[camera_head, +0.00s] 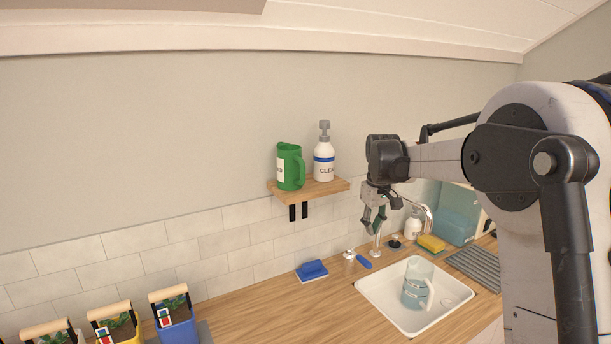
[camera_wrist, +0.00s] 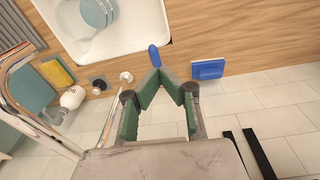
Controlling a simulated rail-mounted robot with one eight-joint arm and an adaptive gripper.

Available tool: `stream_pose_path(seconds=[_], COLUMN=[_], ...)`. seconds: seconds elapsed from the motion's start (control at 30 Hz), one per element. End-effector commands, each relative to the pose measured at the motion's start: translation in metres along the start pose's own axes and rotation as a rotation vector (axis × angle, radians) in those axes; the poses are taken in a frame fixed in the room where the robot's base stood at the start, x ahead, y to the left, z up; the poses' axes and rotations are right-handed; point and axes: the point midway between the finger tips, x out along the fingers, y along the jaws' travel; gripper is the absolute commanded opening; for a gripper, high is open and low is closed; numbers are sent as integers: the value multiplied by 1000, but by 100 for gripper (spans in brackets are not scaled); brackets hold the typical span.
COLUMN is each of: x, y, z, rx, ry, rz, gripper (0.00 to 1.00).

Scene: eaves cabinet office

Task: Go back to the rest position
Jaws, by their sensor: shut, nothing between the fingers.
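My gripper (camera_head: 375,224) hangs in the air in front of the tiled wall, to the right of the small wooden shelf (camera_head: 330,187) and above the counter near the tap. Its fingers point down. In the wrist view my gripper (camera_wrist: 161,76) shows its green-padded fingers with the tips together and nothing held. Behind the fingertips lie the counter's back edge and a blue-handled brush (camera_wrist: 154,56), apart from them as far as I can tell.
A green jug (camera_head: 290,167) and a white bottle (camera_head: 324,160) stand on the shelf. The tap (camera_head: 428,217) rises close to my gripper.

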Motion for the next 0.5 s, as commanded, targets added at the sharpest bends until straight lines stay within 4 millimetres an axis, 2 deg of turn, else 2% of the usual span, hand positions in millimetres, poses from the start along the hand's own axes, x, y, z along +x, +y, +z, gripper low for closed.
stream_pose_path(seconds=[0.2,0.5], x=[-39,-73], y=[-21,-52], z=[46,116], rx=[57,135], ry=[66,159], rz=[27,59], gripper=[0,0])
